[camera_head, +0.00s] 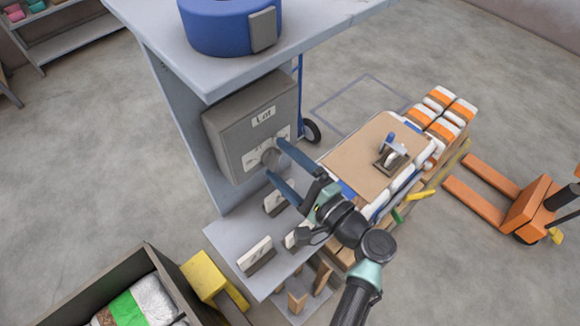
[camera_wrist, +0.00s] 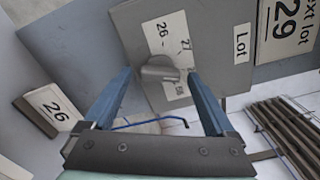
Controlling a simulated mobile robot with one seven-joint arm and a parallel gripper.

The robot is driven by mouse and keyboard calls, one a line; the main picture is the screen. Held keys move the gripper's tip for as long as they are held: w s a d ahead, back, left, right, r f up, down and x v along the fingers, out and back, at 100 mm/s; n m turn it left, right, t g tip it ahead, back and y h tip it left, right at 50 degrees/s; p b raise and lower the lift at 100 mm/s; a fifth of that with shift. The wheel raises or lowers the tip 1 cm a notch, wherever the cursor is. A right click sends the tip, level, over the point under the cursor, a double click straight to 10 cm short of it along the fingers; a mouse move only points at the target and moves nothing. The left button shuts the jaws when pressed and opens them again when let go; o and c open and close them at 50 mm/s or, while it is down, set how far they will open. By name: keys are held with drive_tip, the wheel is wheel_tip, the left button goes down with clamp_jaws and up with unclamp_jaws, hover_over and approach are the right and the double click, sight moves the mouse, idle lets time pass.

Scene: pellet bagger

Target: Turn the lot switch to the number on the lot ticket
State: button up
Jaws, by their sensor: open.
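The lot switch is a grey knob (camera_wrist: 160,70) on a white number plate (camera_wrist: 170,32), on a grey box (camera_head: 240,140) labelled "Lot". In the wrist view 26 and 27 read on the plate; another number is partly hidden. Which number the knob points to I cannot tell. My gripper (camera_head: 274,158) is open, with one finger on each side of the knob; it also shows in the wrist view (camera_wrist: 159,73). Contact is not clear. A white card reading 26 (camera_wrist: 52,107) stands in a dark holder at left in the wrist view.
A "Next lot 29" sign (camera_wrist: 288,27) is beside the box. Several cards in holders, one at the front (camera_head: 257,254), stand on the grey shelf (camera_head: 225,240) below. A blue drum (camera_head: 215,25) sits above. A loaded pallet is at right, a crate (camera_head: 75,290) at lower left.

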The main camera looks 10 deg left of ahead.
drive_tip(key=b+v, duration=0.4)
drive_tip(key=v, duration=0.9)
drive_tip(key=shift+d, duration=0.1)
